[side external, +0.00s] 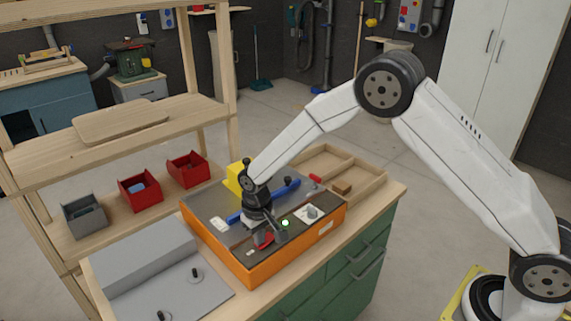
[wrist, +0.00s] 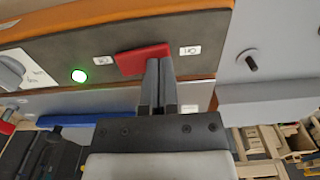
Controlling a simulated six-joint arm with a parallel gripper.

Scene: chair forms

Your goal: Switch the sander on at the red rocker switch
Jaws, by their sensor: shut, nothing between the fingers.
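The sander is an orange box with a dark front panel, on the bench in the side view (side external: 240,268). Its red rocker switch (side external: 264,239) sits on the panel, between two small white labels in the wrist view (wrist: 140,60). The rocker looks slanted there, one end raised. A round green lamp (wrist: 79,76) on the panel is lit, also in the side view (side external: 285,222). My gripper (wrist: 158,62) is shut and empty, its fingertips at the rocker's edge near the right label (wrist: 190,51). They overlap the rocker in view; I cannot tell whether they press it.
A grey dial (wrist: 10,72) is on the panel beyond the lamp. A blue bar (side external: 290,188) lies across the sander's top. A grey plate with pegs (side external: 195,290) lies beside the sander. A wooden tray (side external: 345,165) stands behind it, and red bins (side external: 140,192) stand on the left shelf.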

